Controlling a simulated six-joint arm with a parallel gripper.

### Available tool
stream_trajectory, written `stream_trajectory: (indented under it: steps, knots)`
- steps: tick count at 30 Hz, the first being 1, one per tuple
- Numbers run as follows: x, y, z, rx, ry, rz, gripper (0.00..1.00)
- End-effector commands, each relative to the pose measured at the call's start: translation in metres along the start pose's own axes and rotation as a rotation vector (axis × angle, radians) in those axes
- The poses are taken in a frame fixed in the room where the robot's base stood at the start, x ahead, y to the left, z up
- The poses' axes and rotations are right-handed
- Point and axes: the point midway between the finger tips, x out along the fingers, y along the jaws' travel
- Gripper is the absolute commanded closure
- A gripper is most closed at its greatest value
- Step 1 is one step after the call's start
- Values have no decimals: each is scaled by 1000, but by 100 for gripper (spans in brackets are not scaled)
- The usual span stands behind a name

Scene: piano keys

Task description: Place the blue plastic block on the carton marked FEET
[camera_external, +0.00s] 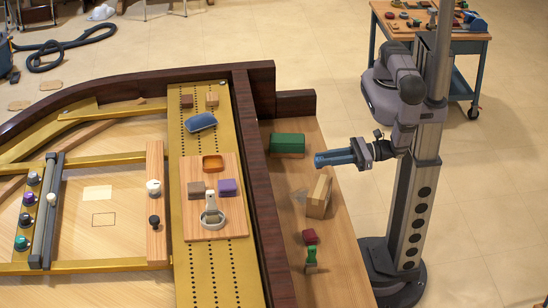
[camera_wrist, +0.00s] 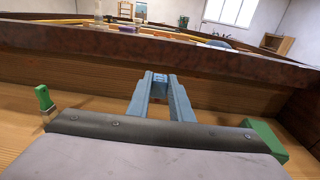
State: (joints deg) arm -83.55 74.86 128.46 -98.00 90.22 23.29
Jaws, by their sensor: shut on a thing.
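My gripper (camera_external: 320,160) reaches left over the wooden side shelf, above its surface. In the wrist view its two blue-grey fingers (camera_wrist: 159,84) close on a small blue piece (camera_wrist: 159,77) at their tips, apparently the blue plastic block; the fingers hide most of it. A tan box-shaped carton (camera_external: 319,195) stands on the shelf just below and in front of the gripper in the outside view. No lettering can be read on it, so I cannot tell whether it is marked FEET. It does not show in the wrist view.
A green box (camera_external: 288,144) lies on the shelf beyond the gripper; it shows at right in the wrist view (camera_wrist: 265,138). A dark red block (camera_external: 309,237) and a green-handled tool (camera_external: 311,256) lie nearer. The dark wooden rim (camera_external: 252,150) rises left of the shelf.

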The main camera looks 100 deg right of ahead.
Motion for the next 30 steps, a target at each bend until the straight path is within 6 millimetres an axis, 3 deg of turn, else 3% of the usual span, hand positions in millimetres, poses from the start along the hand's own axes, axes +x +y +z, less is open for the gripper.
stream_trajectory:
  steps: [4,8,12,20,30]
  knots:
    - [-6,18,21,2,1,17,100]
    - [-7,12,31,-3,1,-2,100]
    - [-8,-1,25,-3,2,-19,100]
    - [-7,-1,16,1,3,-18,100]
    - [-5,-1,-30,1,3,-18,100]
